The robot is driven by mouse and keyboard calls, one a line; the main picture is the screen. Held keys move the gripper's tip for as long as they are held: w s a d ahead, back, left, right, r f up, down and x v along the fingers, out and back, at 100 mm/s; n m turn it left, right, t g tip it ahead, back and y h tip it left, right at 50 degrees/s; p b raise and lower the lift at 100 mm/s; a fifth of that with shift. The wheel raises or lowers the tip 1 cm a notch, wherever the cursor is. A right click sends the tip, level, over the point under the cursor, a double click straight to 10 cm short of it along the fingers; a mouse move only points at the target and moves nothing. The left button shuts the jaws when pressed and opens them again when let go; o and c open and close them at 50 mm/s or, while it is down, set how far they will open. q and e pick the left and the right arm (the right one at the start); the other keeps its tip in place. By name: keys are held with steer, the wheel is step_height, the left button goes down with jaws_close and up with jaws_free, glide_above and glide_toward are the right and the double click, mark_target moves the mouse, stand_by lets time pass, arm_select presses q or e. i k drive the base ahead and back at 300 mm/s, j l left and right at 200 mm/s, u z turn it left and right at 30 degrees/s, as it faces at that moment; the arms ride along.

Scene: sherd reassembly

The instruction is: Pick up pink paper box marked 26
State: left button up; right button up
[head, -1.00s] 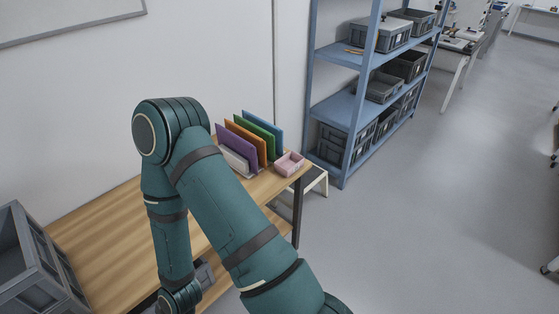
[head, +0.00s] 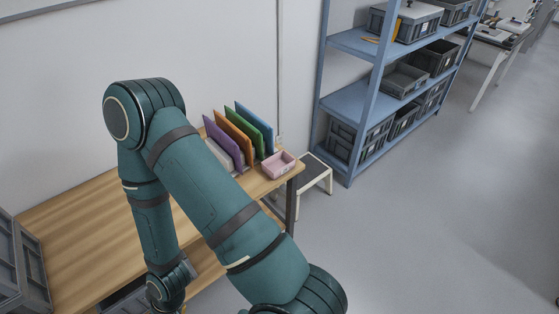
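A small open pink box (head: 279,166) sits on the far right corner of the wooden table (head: 75,222), beside a row of coloured folders. No number on it can be read at this size. A teal arm of mine spans the middle of the head view, in front of the table. Neither of my grippers can be made out in the head view. The pink box is apart from the visible arm links.
Purple, orange, green and blue folders (head: 222,148) stand upright left of the box. A grey crate (head: 20,265) is at the left edge. A white stool (head: 316,172) stands by the table's right end. Blue shelving (head: 350,100) holds several grey bins. Floor at right is clear.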

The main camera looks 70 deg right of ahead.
mark_target(275, 167)
steer(key=k+l, duration=0.15)
steer(key=l, duration=0.2)
steer(key=k+l+u, duration=0.1)
steer(key=l, duration=0.3)
steer(key=k+l, duration=0.2)
steer(key=l, duration=0.15)
steer(key=k+l, duration=0.15)
steer(key=l, duration=0.2)
steer(key=k+l+u, duration=0.1)
steer(key=l, duration=0.25)
steer(key=k, duration=0.05)
